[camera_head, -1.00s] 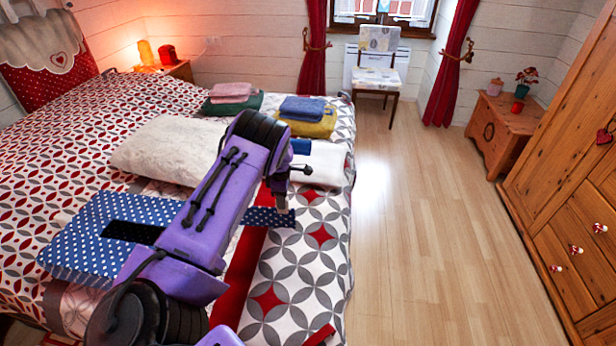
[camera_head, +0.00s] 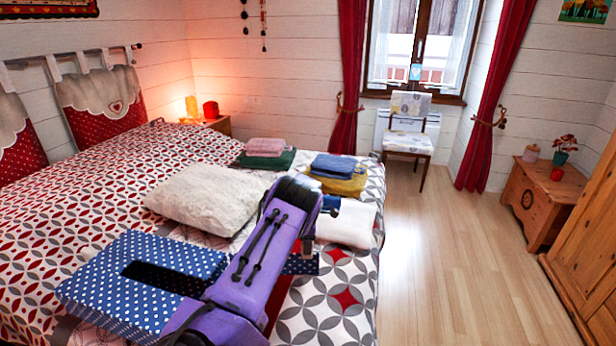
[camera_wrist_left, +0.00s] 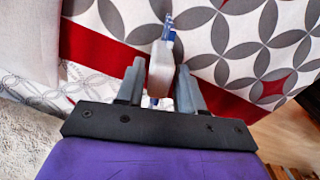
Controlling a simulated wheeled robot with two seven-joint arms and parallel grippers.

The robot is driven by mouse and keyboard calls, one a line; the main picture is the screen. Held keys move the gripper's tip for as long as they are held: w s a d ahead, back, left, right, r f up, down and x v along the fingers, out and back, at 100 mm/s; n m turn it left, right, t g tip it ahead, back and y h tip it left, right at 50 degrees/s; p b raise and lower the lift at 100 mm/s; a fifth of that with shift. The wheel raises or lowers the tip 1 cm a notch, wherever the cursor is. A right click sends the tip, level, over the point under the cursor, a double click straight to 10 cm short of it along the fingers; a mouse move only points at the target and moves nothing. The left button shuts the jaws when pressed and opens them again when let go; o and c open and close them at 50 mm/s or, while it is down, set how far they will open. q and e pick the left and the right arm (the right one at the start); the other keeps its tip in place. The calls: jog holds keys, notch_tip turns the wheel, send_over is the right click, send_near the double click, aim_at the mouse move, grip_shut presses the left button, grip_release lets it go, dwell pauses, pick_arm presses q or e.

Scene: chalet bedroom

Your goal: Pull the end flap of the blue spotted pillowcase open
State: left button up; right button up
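The blue spotted pillowcase (camera_head: 95,290) lies on the left part of the bed, with a dark slot along its top. Its blue spotted end flap (camera_head: 301,264) sticks out on the far side of my left arm. My left gripper (camera_head: 308,246) is at this flap, pointing down. In the left wrist view my left gripper (camera_wrist_left: 161,70) has the flap (camera_wrist_left: 160,66), seen edge-on and pale, between its fingers, which look closed on it. My arm hides the stretch between the flap and the pillowcase. My right gripper is in no view.
A cream pillow (camera_head: 207,198) lies behind the pillowcase. A white folded cloth (camera_head: 347,223), yellow and blue towels (camera_head: 340,177), and pink and green towels (camera_head: 265,152) lie on the bed. The floor (camera_head: 432,250) right of the bed is clear.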

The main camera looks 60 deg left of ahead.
pick_arm(q)
jog(key=shift+o, duration=0.6)
jog(key=shift+r, duration=0.15)
notch_tip(320, 180, up, 10)
jog(key=shift+d+f, duration=0.1)
jog(key=shift+f, duration=0.1)
jog(key=shift+r, duration=0.35)
